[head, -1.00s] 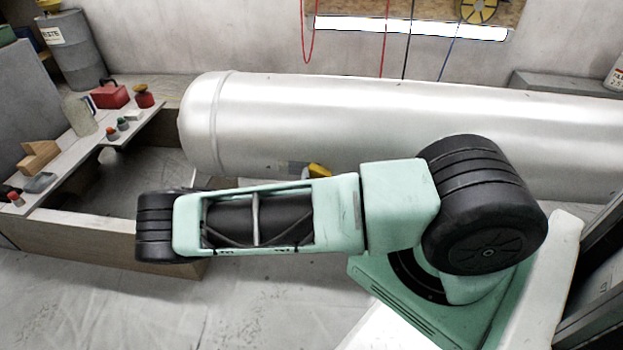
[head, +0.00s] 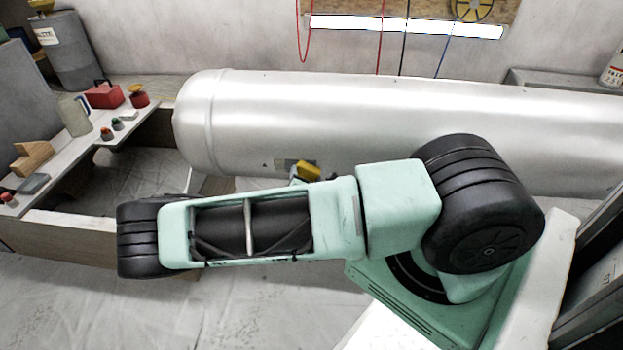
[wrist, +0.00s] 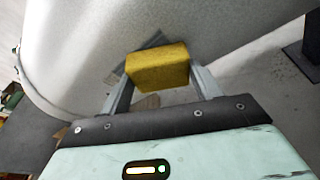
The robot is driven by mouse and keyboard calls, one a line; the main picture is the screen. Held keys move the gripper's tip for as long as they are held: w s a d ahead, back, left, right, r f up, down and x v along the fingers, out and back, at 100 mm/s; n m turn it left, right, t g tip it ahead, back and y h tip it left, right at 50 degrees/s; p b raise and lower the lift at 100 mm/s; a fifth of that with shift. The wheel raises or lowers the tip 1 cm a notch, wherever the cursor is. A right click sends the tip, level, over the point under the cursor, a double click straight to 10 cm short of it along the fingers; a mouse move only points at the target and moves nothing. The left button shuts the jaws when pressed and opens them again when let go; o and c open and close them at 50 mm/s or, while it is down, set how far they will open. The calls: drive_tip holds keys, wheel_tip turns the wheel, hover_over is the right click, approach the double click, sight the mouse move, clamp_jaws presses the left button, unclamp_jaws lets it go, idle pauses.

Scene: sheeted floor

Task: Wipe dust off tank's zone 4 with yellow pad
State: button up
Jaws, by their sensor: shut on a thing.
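The tank (head: 400,112) is a long silvery-white horizontal cylinder with a rounded left end; its curved side also fills the upper part of the wrist view (wrist: 80,40). The yellow pad (wrist: 158,67) is a block between the two fingers of my gripper (wrist: 160,80), which is shut on it. In the head view the pad (head: 307,171) shows just above my forearm, near the lower side of the tank. A grey-brown patch (head: 283,165) lies on the tank beside the pad. I cannot tell whether the pad touches the tank. No zone numbers are readable.
A bench (head: 75,160) at the left holds a red box (head: 104,96), a clear jug (head: 74,117), a wooden block (head: 32,157) and several small items. A grey drum (head: 68,50) stands behind it. Cables hang on the wall behind the tank. Sheeted floor (head: 230,310) is open in front.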

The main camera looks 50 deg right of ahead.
drive_tip(key=shift+w+a+f+b, duration=0.1)
drive_tip(key=shift+w+a+b, duration=0.7)
drive_tip(key=shift+w, duration=0.45)
drive_tip(key=shift+w+a+r+b, duration=0.1)
drive_tip(key=shift+w+a+b, duration=0.35)
drive_tip(key=shift+w+a, duration=0.7)
drive_tip(key=shift+w+a+f+b, duration=0.1)
drive_tip(key=shift+w+a+b, duration=0.65)
drive_tip(key=shift+w, duration=0.55)
drive_tip(key=shift+w+a+r, duration=0.25)
drive_tip(key=shift+w+a, duration=0.1)
drive_tip(key=shift+w, duration=0.2)
drive_tip(key=s+a+f+b, duration=0.1)
drive_tip(key=s+a+b, duration=0.1)
drive_tip(key=s+a, duration=0.2)
drive_tip(key=shift+a, duration=0.3)
drive_tip(key=shift+s+a+f+b, duration=0.15)
drive_tip(key=shift+s+a+b, duration=0.15)
drive_tip(key=shift+s+a, duration=0.25)
drive_tip(key=shift+s+a+f+b, duration=0.1)
drive_tip(key=shift+s+a+b, duration=0.2)
drive_tip(key=shift+a, duration=0.3)
